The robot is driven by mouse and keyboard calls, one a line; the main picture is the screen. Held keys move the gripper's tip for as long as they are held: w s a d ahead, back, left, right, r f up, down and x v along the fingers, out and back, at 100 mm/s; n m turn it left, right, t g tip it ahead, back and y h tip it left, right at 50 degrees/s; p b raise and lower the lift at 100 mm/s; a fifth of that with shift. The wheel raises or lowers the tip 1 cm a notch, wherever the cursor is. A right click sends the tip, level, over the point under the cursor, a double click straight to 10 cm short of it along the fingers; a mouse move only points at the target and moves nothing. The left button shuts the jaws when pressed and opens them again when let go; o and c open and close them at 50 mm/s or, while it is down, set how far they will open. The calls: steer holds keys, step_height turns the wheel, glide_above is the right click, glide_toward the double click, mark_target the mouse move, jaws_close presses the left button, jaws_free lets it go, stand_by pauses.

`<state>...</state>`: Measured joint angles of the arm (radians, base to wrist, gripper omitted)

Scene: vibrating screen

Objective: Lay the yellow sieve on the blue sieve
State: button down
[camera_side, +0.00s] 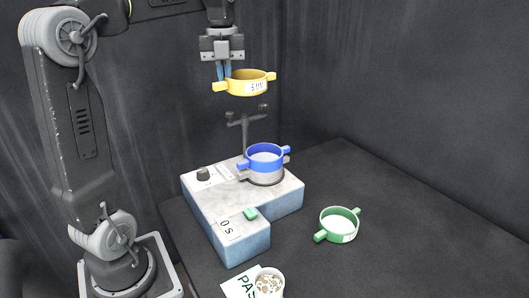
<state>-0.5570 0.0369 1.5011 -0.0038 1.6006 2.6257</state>
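The yellow sieve (249,84) hangs in the air with a white label on its side and a handle at each end. My gripper (223,72) is shut on the yellow sieve at its left side, by the left handle; the exact contact is small in view. The blue sieve (264,154) sits on a grey pan on the shaker machine (250,196). It has two side handles. The yellow sieve is well above the blue sieve, apart from it and slightly to its left in the picture.
A T-shaped clamp stand (245,134) rises behind the blue sieve. The machine has a dark knob (203,174), a green button (250,213) and a "0 s" display. A green sieve (338,224) lies right on the dark table. A cup (268,284) stands by a "PAS" card (240,284).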

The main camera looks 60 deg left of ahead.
steer(key=s+a+f, duration=0.5)
steer(key=shift+w+d+f, duration=1.25)
steer(key=shift+w+f, duration=0.2)
steer(key=shift+f, duration=0.45)
steer(key=shift+w+d+f, duration=1.2)
steer(key=shift+w+f, duration=0.25)
steer(key=shift+f, duration=0.4)
steer(key=shift+w+d+f, duration=1.25)
steer(key=shift+w+f, duration=0.2)
steer(key=shift+f, duration=0.45)
steer(key=shift+f, duration=0.25)
steer(key=shift+f, duration=0.35)
steer(key=c, duration=1.3)
jaws_free()
steer(key=shift+c, duration=0.2)
